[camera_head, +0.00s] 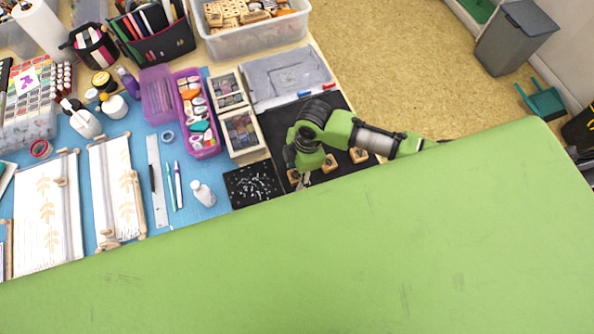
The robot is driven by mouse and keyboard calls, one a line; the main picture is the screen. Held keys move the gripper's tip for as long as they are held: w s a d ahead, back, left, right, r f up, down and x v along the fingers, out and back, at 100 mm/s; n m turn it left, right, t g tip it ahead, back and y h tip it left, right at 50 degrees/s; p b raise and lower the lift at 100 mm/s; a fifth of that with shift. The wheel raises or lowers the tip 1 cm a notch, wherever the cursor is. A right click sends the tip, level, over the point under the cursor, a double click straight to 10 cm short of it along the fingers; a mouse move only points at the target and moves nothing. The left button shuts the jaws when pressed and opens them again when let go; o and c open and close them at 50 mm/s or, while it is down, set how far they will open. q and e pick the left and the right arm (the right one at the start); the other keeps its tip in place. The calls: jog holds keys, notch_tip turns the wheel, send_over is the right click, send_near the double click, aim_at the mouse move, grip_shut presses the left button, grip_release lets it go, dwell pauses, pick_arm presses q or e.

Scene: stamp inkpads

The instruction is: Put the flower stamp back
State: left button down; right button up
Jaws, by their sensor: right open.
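Several small wooden stamps lie on a black mat (338,102) at the table's right end. One stamp (358,155) is at the right, one (330,163) is in the middle and one (294,176) is at the left. I cannot tell which is the flower stamp. My right gripper (304,182) points down over the mat, next to the left stamp. It is open, with nothing visible between its fingers. Its arm hides part of the mat. My left gripper is not in view.
A clear bin of wooden stamps (258,38) stands at the back. Wooden boxes of inkpads (243,134), a purple pencil case (208,142) and a black speckled sheet (240,197) lie left of the mat. My own green body hides the near side.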

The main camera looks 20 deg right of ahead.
notch_tip(320, 180, up, 12)
jog(key=d+b, duration=0.1)
jog(key=shift+d, duration=0.4)
dwell(0.4)
